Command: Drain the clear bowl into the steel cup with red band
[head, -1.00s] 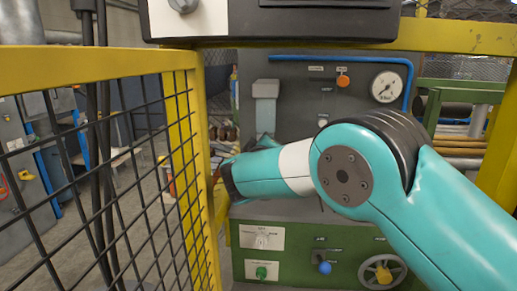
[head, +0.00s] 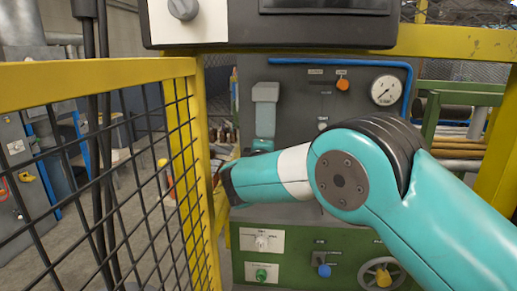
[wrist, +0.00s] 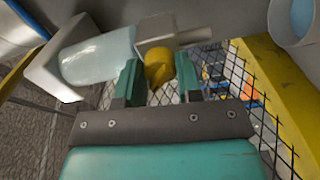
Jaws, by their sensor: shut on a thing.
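The clear bowl (head: 265,120) hangs under a grey block on the grey panel in the head view. It also shows in the wrist view (wrist: 98,58), lying sideways in the picture, with a grey fitting (wrist: 190,38) at its lower end. My gripper (wrist: 160,82) is shut on a rounded yellow part (wrist: 159,65) beside this fitting. In the head view the gripper is mostly hidden behind my arm, just below the bowl. I cannot make out the steel cup with red band in either view.
A yellow post and black mesh fence (head: 150,170) stand at the left. A yellow rail (wrist: 275,100) and mesh are close to the gripper at the right of the wrist view. A round pale vessel with blue inside (wrist: 300,18) shows at the upper right corner. A gauge (head: 386,88) is on the panel.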

